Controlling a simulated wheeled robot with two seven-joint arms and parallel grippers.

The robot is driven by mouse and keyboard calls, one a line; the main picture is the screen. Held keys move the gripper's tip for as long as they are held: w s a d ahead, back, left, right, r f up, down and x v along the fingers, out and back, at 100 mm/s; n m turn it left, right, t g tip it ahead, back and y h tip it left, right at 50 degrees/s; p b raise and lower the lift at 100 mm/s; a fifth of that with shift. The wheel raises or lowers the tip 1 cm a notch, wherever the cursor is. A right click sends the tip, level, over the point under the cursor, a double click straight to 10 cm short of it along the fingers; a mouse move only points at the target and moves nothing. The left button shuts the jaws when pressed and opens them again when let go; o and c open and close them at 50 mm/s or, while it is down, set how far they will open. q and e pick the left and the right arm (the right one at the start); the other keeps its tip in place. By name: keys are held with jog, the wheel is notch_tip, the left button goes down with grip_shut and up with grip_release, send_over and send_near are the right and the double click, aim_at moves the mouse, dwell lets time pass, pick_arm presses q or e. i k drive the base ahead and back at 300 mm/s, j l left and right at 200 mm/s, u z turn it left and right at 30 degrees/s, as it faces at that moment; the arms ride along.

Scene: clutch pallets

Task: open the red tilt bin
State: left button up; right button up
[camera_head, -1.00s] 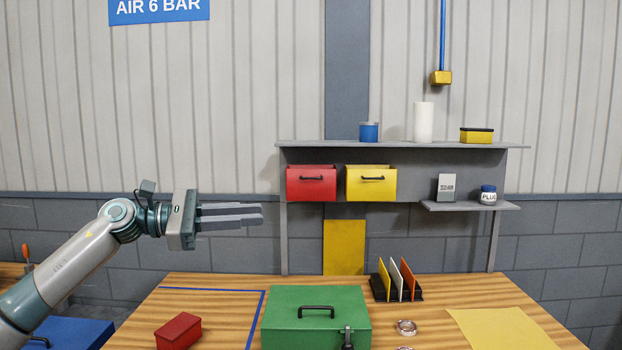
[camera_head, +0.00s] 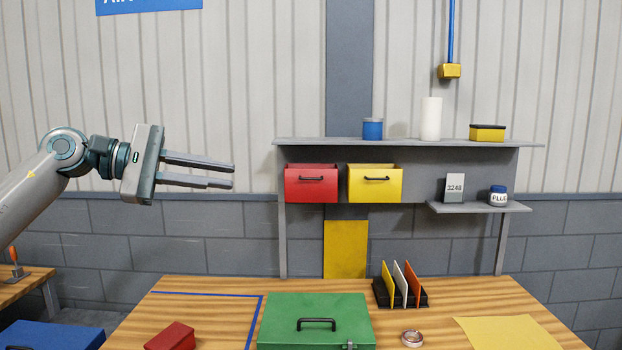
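The red tilt bin (camera_head: 311,188) hangs under the grey shelf at its left end, with a black handle on its front. Its front looks upright, and a little of the inside shows above its front edge. My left gripper (camera_head: 233,176) is to the left of the bin, at about its height in the picture and apart from it. Its two fingers point right with a gap between them, and nothing is between them. My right gripper is not in view.
A yellow bin (camera_head: 374,186) hangs right beside the red one. The shelf (camera_head: 405,147) above holds a blue tin, a white roll and a yellow box. On the bench are a green case (camera_head: 285,317), a red box (camera_head: 170,337) and a divider rack (camera_head: 407,298).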

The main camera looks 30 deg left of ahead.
aim_at(305, 183)
jog(key=i+j, duration=0.35)
jog(key=i, duration=0.15)
jog(key=i+j, duration=0.4)
jog(key=i, duration=0.15)
jog(key=i+j, duration=0.35)
jog(key=i, duration=0.15)
